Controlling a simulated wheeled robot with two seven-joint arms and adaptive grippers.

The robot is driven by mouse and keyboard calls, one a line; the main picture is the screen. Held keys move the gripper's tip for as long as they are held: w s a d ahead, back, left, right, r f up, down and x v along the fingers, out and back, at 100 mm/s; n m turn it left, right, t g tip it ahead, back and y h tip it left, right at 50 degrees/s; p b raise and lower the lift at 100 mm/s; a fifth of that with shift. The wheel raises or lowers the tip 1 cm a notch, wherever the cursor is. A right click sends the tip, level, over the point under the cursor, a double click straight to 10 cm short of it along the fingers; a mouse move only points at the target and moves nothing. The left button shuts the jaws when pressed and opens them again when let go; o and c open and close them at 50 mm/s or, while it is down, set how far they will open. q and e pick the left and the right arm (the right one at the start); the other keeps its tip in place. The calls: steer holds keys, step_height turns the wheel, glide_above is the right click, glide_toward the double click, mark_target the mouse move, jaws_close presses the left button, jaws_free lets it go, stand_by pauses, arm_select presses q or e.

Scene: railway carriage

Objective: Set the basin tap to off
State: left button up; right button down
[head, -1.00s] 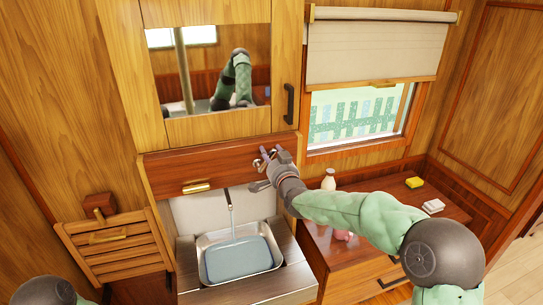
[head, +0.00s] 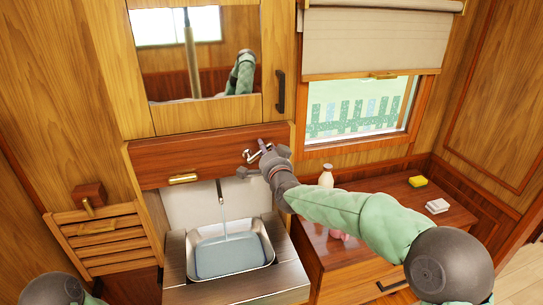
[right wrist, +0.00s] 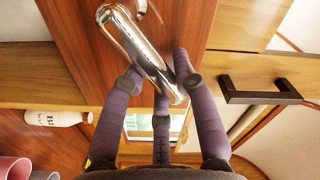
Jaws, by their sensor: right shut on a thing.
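The chrome tap lever (head: 251,157) sticks out from the reddish wood panel above the basin, at its right end. In the right wrist view it is a shiny bar (right wrist: 128,42) slanting between my fingers. My right gripper (head: 264,152) is shut on this lever; its purple-grey fingers also show in the right wrist view (right wrist: 157,75). The tap spout (head: 220,190) hangs over the metal basin (head: 271,252). A thin stream of water (head: 224,222) runs from it into blue-grey water in the basin. My left gripper is not in view.
A wooden side cabinet (head: 375,218) at the right bears a white bottle (head: 326,176), a yellow sponge (head: 418,181) and a white block (head: 437,206). A black handle (head: 281,91) sits above the lever. A slatted wooden rack (head: 95,238) is at the left.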

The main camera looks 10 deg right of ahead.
steer(key=shift+d+f+m+b, duration=0.1)
steer(key=shift+f+m+b, duration=0.5)
steer(key=shift+m+b, duration=0.85)
steer(key=shift+d+f+m+b, duration=0.15)
steer(key=shift+f+m+b, duration=0.6)
steer(key=shift+b, duration=1.2)
steer(key=shift+d+f+m+b, duration=0.1)
steer(key=shift+f+m+b, duration=0.35)
steer(key=shift+m+b, duration=1.05)
steer(key=c, duration=0.9)
jaws_free()
steer(key=shift+w, duration=0.1)
steer(key=shift+c, duration=0.2)
steer(key=s, duration=1.2)
steer(key=shift+d, duration=0.2)
